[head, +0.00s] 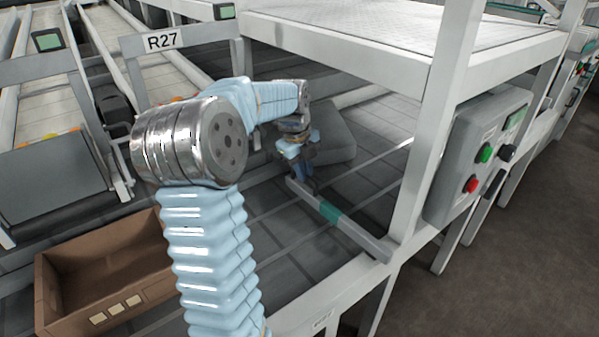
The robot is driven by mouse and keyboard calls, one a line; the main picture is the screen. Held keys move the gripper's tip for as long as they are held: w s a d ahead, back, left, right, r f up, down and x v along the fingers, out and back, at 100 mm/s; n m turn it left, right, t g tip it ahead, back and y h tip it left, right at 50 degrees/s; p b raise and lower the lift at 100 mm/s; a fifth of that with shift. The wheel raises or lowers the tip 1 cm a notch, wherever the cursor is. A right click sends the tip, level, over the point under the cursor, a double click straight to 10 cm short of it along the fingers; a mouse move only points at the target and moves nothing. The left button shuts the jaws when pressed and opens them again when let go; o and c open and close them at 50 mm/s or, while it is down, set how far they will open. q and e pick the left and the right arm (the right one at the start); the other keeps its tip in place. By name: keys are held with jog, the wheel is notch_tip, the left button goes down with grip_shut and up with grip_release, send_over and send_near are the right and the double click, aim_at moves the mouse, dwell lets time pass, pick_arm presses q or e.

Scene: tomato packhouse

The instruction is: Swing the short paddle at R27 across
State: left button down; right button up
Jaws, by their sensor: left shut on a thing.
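The short paddle (355,230) is a grey bar with a green band around its middle. It lies at a slant over the dark roller belt, its near right end by the foot of a white post. My left gripper (305,181) is shut on the paddle near its far left end; the fingertips are small and partly hidden by the wrist. My left arm, in a pale blue sleeve, covers part of the belt behind and left of it. My right gripper is out of view.
An open brown carton (45,297) sits on the belt at the lower left. A white post (430,130) and a grey control box (480,150) with green and red buttons stand right of the paddle. A white shelf (330,40) overhangs the belt. A dark grey block (335,130) is behind my gripper.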

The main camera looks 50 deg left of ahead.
pick_arm(q)
jog(key=shift+w+m, duration=0.4)
jog(key=shift+w, duration=0.25)
jog(key=shift+w+d+r, duration=0.1)
jog(key=c, duration=1.2)
grip_release()
jog(key=shift+o, duration=0.2)
notch_tip(320, 180, up, 13)
jog(key=s+p, duration=0.1)
jog(key=s, duration=0.1)
jog(key=shift+s+r, duration=0.2)
jog(key=shift+s, duration=0.15)
